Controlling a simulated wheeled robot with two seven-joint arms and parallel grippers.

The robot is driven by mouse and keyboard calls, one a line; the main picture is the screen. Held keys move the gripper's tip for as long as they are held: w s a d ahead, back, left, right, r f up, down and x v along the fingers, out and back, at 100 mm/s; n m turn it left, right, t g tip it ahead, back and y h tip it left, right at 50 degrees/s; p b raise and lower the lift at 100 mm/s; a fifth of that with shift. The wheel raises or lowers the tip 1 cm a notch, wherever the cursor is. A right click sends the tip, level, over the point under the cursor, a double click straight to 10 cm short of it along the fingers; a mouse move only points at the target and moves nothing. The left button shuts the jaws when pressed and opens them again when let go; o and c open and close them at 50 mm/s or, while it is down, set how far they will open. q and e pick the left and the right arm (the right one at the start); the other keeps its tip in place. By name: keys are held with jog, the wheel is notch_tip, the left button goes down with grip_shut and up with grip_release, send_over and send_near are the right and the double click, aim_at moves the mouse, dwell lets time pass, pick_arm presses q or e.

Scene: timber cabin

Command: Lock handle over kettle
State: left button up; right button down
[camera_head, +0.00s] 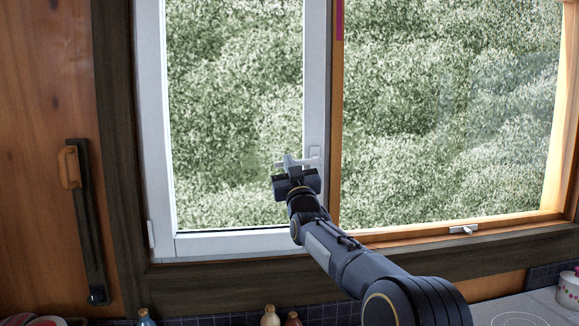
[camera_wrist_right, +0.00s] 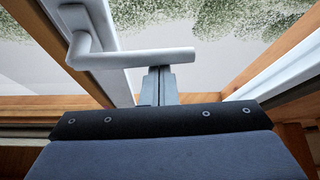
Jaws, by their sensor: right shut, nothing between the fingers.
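A light grey window handle (camera_head: 314,155) sits on the right upright of the white window sash. Its lever is turned sideways, pointing left in the head view. In the right wrist view the lever (camera_wrist_right: 150,60) runs across, roughly level, from its mount on the white frame. My right gripper (camera_head: 291,164) is at the lever from below, shut with nothing held. Its closed fingers (camera_wrist_right: 158,82) are right at the lever's underside; I cannot tell whether they touch. My left gripper is not in view. No kettle can be clearly made out.
A second small handle (camera_head: 462,229) is on the lower rail of the wooden window. Bottle tops (camera_head: 270,315) stand below the sill. A white dotted pot (camera_head: 568,290) stands at lower right beside a hob (camera_head: 515,312).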

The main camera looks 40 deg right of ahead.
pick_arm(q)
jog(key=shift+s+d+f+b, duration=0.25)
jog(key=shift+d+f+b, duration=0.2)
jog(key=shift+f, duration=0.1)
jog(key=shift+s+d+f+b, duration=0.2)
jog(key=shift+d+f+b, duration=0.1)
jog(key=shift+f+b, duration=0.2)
pick_arm(e)
jog(key=s+d+f+n+y, duration=0.3)
jog(key=d+f+n+y, duration=0.3)
jog(key=n, duration=0.6)
jog(key=shift+s+d+f+y, duration=0.35)
jog(key=shift+f+y, duration=0.45)
jog(key=shift+f, duration=0.4)
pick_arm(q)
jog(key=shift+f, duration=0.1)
pick_arm(e)
jog(key=shift+d, duration=0.15)
